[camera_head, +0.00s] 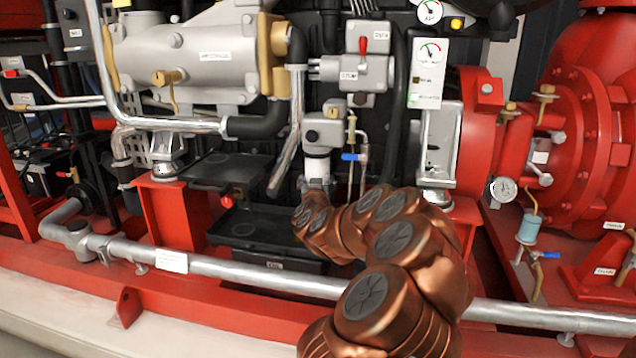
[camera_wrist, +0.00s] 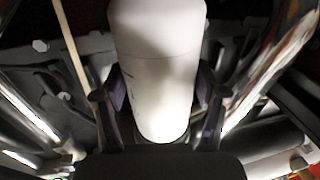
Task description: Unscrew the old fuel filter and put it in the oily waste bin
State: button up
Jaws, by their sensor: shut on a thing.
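The fuel filter is a white cylinder (camera_head: 317,168) under a grey filter head (camera_head: 324,130) at the middle of the head view. In the wrist view the filter (camera_wrist: 158,60) fills the upper middle, and its rounded end points toward my palm. My gripper (camera_wrist: 160,105) is shut on the filter, with one dark finger on each side of it. In the head view my copper-coloured arm reaches up to the filter from below and hides most of the gripper. Whether the filter still touches the head is hard to tell. No container can be made out for certain as the oily waste bin.
A black tray (camera_head: 228,168) and a lower black box with a label (camera_head: 264,262) stand left of my arm. A blue-handled valve (camera_head: 354,157) and thin pipes are close right of the filter. A grey pipe (camera_head: 225,270) runs across the front.

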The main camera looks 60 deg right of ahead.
jog(key=shift+f+b, duration=0.8)
jog(key=shift+f, duration=0.65)
